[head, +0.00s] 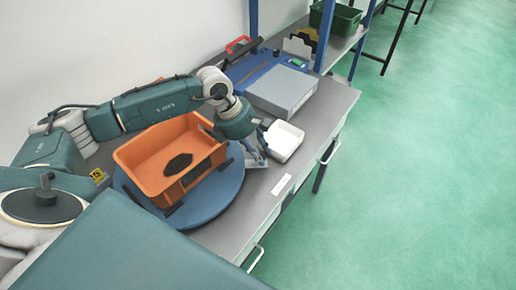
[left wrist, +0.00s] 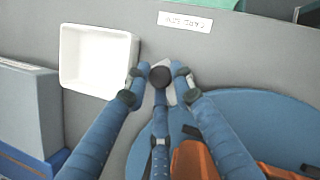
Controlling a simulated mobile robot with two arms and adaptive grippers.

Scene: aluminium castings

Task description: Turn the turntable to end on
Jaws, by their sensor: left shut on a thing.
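The blue round turntable (head: 218,204) lies on the grey workbench, and part of its disc also shows in the left wrist view (left wrist: 265,112). An orange crate (head: 150,150) with an oval opening in its wall stands on it; its edge shows in the left wrist view (left wrist: 190,160). My left gripper (head: 262,160) is at the turntable's right edge. In the left wrist view its blue fingers (left wrist: 162,80) are shut around a dark round knob (left wrist: 160,76) on a pale piece beside the disc. My right gripper is not in view.
A white tray (head: 284,141) stands close beyond my left gripper, also in the left wrist view (left wrist: 92,60). A grey box (head: 283,90) and a blue case (head: 250,66) lie farther back. A white label (head: 282,184) is near the bench's front edge.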

